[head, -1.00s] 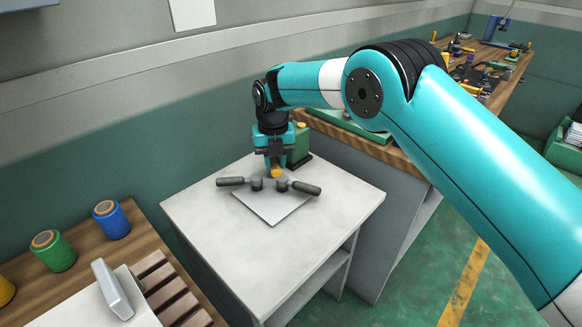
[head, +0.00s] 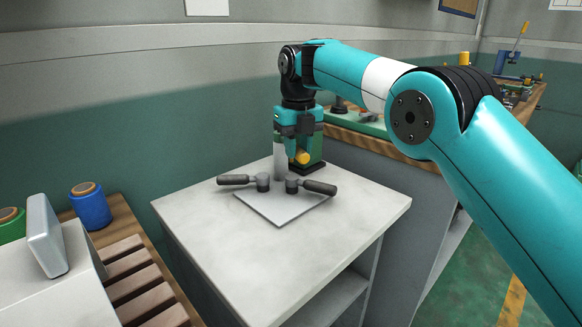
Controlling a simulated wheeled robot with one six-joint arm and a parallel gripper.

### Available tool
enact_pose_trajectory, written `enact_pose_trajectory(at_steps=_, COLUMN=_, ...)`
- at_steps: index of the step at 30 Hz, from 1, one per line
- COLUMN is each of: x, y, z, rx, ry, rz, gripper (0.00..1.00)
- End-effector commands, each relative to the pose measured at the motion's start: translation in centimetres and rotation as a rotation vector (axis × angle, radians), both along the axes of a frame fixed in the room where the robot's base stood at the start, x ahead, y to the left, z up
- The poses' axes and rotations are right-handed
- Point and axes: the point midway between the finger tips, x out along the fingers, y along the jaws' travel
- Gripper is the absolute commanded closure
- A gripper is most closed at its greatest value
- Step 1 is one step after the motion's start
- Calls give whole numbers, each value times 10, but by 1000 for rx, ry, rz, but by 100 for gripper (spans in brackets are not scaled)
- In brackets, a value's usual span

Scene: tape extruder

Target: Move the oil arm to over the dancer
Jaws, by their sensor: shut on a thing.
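My gripper (head: 295,150) hangs over the back of a pale table (head: 200,225), shut on a piece with a round yellow end (head: 302,158). A narrow pale grey upright part (head: 280,160) shows beside the yellow end; I cannot tell whether it is held too. Below and in front lie two dark-handled parts with round grey heads, a left one (head: 235,180) and a right one (head: 318,187), on a light square plate (head: 280,208). My gripper looks apart from them. I cannot tell which part is the oil arm or the dancer.
A green block with a dark base (head: 314,160) stands close behind my gripper. A wooden bench with a green tray (head: 365,122) is at the back right. A blue spool (head: 90,206) and a grey box (head: 45,235) are at left. The table's front is clear.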

Motion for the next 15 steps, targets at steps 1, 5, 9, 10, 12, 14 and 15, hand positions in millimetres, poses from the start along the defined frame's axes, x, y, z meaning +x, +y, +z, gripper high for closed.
enact_pose_trajectory(at_steps=1, x=1, y=-1, z=-4, rx=3, ry=-7, rz=5, gripper=100)
enact_pose_trajectory(at_steps=5, x=2, y=-3, z=-2, rx=2, ry=-8, rz=13, gripper=100)
enact_pose_trajectory(at_steps=9, x=2, y=-4, z=0, rx=0, ry=-10, rz=17, gripper=100)
enact_pose_trajectory(at_steps=10, x=2, y=-5, z=0, rx=0, ry=-9, rz=18, gripper=100)
enact_pose_trajectory(at_steps=12, x=2, y=-5, z=1, rx=-1, ry=-9, rz=17, gripper=100)
enact_pose_trajectory(at_steps=14, x=2, y=-5, z=1, rx=0, ry=-10, rz=17, gripper=100)
enact_pose_trajectory(at_steps=15, x=2, y=-5, z=1, rx=0, ry=-10, rz=17, gripper=100)
